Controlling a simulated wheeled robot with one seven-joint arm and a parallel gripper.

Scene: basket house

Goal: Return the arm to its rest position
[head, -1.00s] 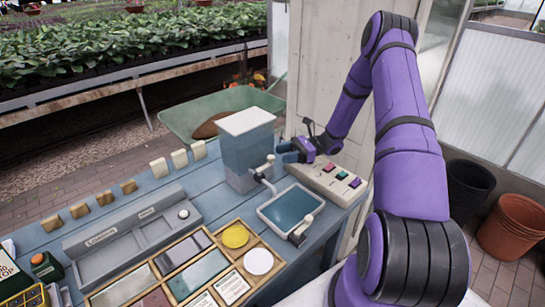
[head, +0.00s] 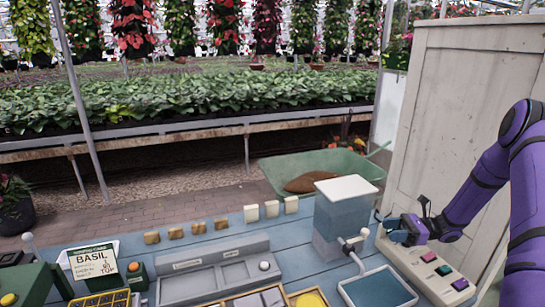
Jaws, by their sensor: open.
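My purple arm comes in from the right edge in the head view. My gripper (head: 403,230) is open and appears empty. It is above the left end of a pale control box (head: 418,271) with red, green and purple buttons, just right of a clear tank with a white lid (head: 345,215). I cannot tell from this view whether the fingertips touch the tank or the box.
A blue table (head: 215,243) holds a grey tray (head: 215,268), several small blocks, a water basin (head: 378,289) and a basil sign (head: 94,265). A green wheelbarrow (head: 320,170) stands behind. A white cabinet (head: 455,120) rises close behind my arm.

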